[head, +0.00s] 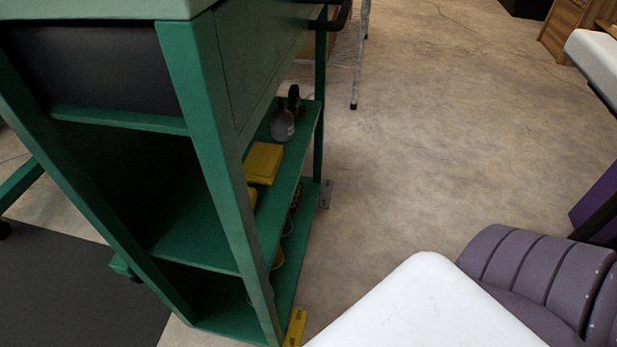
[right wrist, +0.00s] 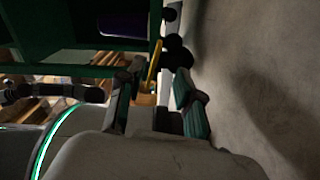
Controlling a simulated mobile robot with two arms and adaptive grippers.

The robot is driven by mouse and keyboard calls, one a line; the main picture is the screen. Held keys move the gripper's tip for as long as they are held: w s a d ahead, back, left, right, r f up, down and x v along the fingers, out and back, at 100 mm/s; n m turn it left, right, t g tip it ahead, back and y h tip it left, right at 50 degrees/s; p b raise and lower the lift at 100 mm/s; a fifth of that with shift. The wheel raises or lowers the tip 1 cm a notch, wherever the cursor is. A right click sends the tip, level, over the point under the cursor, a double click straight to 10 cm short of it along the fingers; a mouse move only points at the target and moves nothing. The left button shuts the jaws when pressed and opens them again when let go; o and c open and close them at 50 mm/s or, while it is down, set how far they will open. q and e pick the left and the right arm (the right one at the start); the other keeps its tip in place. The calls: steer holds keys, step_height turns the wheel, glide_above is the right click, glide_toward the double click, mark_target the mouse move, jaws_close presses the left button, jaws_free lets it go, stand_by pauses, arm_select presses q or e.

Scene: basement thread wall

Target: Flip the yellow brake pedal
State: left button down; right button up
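The yellow brake pedal (head: 296,328) is a small flat tab with dark marks at the foot of the green cart (head: 222,170), by its near corner post. It also shows in the right wrist view (right wrist: 153,66) as a thin tilted yellow strip beside a black caster. My right gripper (right wrist: 159,78) is open, with one finger on each side of the strip's line in that view. I cannot tell whether either finger touches it. In the head view my right arm hides the right gripper. My left gripper is in neither view.
A grey pedal (head: 325,193) sits at the cart's far corner. The shelves hold a yellow block (head: 263,162) and a grey bottle (head: 283,124). A dark mat (head: 70,290) lies at the left.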

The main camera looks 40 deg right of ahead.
mark_target(305, 313)
steer(key=b+x, duration=0.3)
steer(key=x, duration=0.8)
steer(key=shift+a, duration=0.2)
steer(key=shift+w+a+b, duration=0.3)
steer(key=shift+w+a, duration=0.15)
steer(key=shift+w, duration=0.15)
steer(key=shift+c, duration=0.3)
jaws_close()
steer(key=shift+r, duration=0.1)
